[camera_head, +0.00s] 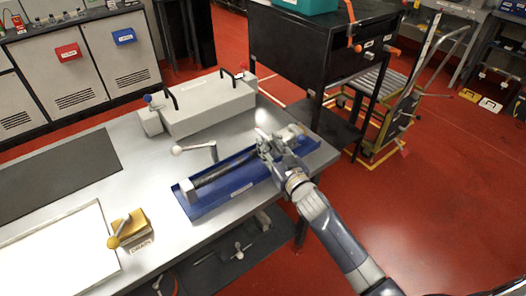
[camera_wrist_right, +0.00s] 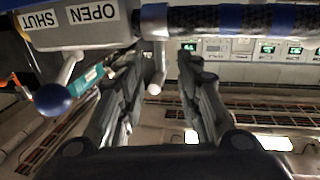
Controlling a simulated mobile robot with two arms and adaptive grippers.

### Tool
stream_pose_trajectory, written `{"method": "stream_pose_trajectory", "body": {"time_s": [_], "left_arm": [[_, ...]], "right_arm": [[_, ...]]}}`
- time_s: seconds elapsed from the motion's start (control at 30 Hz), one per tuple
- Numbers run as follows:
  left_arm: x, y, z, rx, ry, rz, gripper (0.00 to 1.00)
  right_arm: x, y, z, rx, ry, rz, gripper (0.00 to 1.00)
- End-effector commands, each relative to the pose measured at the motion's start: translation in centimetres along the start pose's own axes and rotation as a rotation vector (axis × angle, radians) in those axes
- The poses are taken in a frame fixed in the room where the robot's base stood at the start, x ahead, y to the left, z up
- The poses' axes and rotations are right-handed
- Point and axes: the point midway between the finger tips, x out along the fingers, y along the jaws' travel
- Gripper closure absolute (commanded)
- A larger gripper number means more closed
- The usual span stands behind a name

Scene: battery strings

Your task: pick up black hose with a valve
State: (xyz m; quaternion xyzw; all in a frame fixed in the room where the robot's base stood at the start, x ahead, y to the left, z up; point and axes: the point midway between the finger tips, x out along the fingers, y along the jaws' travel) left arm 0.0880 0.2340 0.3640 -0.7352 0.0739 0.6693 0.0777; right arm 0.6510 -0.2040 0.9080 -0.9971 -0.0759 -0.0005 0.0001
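The black hose (camera_head: 225,171) lies along the blue tray (camera_head: 232,188) on the grey workbench. A grey end piece (camera_head: 189,190) shows at its left end. My right gripper (camera_head: 268,146) is over the right part of the tray, at the hose, and hides part of it. In the right wrist view, the hose (camera_wrist_right: 235,18) with blue bands and a grey valve (camera_wrist_right: 75,30) marked OPEN and SHUT cross the top. A lever with a dark blue ball (camera_wrist_right: 52,99) hangs from the valve. My right gripper (camera_wrist_right: 160,60) is open, its fingers apart. My left gripper is not in view.
A long grey box (camera_head: 208,106) with black handles stands behind the tray. A white-knobbed lever (camera_head: 178,150) rises close behind the tray. A brass block (camera_head: 129,228) sits at the front left. A black cabinet (camera_head: 310,45) and a trolley (camera_head: 385,115) stand beyond the bench.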

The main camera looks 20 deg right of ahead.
Motion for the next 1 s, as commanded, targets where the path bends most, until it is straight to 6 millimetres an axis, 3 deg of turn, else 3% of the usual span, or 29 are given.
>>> {"method": "stream_pose_trajectory", "body": {"time_s": [0.1,0.3,0.6,0.73,0.77,1.0], "left_arm": [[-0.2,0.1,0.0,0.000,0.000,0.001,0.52],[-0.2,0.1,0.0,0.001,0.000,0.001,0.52],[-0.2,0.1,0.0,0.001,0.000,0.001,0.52],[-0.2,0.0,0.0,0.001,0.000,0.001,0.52],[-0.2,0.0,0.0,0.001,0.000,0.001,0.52],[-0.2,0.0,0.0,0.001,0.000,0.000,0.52]], "right_arm": [[1.9,0.0,-0.2,0.001,0.001,0.000,0.68],[3.8,0.0,-0.1,-0.001,0.001,0.000,0.68],[4.1,0.0,0.0,0.000,0.000,0.000,0.68],[4.1,0.0,0.0,0.000,0.000,0.000,0.97],[4.1,0.0,0.0,0.000,0.000,0.000,1.00],[4.1,0.0,0.0,0.000,-0.001,0.000,1.00]]}}
